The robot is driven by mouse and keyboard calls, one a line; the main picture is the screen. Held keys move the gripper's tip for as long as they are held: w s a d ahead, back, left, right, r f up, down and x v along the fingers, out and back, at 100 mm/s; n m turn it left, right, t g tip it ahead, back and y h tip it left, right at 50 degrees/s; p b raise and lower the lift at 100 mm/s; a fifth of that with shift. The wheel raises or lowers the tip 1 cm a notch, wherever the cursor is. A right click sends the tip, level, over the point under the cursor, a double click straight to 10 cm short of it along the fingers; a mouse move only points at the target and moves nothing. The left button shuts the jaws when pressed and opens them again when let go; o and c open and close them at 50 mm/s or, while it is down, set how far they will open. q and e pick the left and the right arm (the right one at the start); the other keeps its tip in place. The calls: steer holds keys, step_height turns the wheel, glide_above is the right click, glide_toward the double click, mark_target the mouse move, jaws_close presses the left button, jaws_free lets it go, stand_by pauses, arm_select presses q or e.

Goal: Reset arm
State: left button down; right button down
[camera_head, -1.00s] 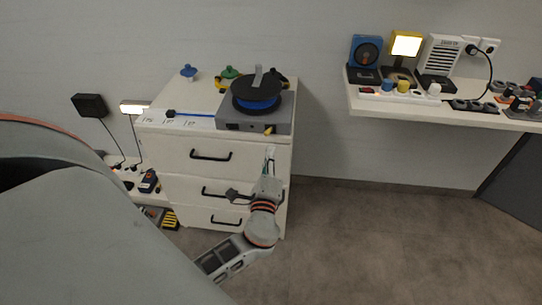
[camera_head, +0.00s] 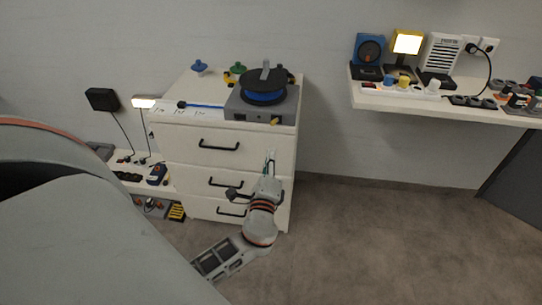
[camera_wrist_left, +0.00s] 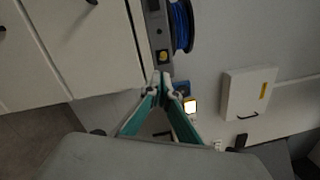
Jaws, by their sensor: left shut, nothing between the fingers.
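My left gripper (camera_head: 270,158) is shut and empty. It points up in front of the right part of the white drawer cabinet (camera_head: 183,142), below its top edge. In the left wrist view its teal fingers (camera_wrist_left: 163,80) meet at the tips with nothing between them. My left arm reaches up from the bottom of the head view. A large grey part of my own body fills the lower left. My right gripper does not show.
On the cabinet top are a grey box (camera_head: 240,110), a black and blue reel (camera_head: 263,87), and blue (camera_head: 199,66) and green (camera_head: 238,69) knobs. A wall shelf (camera_head: 410,98) at right holds devices and a lit lamp (camera_head: 407,41). Open floor (camera_head: 370,245) lies right of the cabinet.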

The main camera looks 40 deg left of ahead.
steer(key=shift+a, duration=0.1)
